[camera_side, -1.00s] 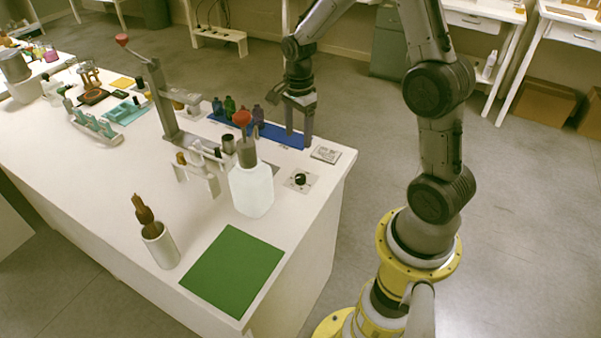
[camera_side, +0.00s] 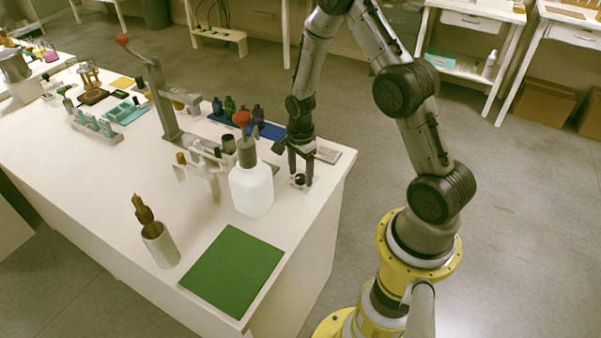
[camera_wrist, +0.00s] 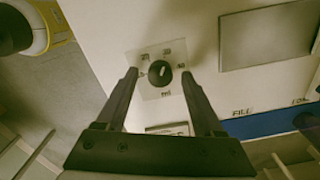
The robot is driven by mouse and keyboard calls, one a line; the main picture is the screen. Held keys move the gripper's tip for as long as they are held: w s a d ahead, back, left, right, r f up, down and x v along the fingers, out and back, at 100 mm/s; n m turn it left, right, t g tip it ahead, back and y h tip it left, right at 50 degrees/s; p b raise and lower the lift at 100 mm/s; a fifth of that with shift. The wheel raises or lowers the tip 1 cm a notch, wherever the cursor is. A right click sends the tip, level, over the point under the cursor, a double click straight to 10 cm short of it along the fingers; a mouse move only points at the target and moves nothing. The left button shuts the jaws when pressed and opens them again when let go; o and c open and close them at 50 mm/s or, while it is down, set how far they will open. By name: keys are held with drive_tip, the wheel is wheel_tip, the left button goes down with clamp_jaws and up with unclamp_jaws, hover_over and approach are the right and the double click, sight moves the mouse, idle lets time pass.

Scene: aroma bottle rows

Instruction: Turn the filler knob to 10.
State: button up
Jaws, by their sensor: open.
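The filler knob (camera_wrist: 160,73) is a round black dial on a pale square plate (camera_wrist: 148,93) with small marks around it. In the side view the knob (camera_side: 299,179) sits near the table's right edge, right of the white bottle. My gripper (camera_side: 301,180) points down over it, with a finger on either side. In the wrist view my gripper (camera_wrist: 160,74) is open and the knob lies between the fingertips, with a gap visible at each side. The marks are too small to read, and I cannot tell which one the knob points at.
A blue mat (camera_side: 270,131) with small dark bottles lies behind. A green mat (camera_side: 232,270) lies in front. A small display box (camera_side: 327,155) sits behind the knob.

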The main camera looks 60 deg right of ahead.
drive_tip(key=shift+f, duration=0.2)
clamp_jaws()
idle(0.3)
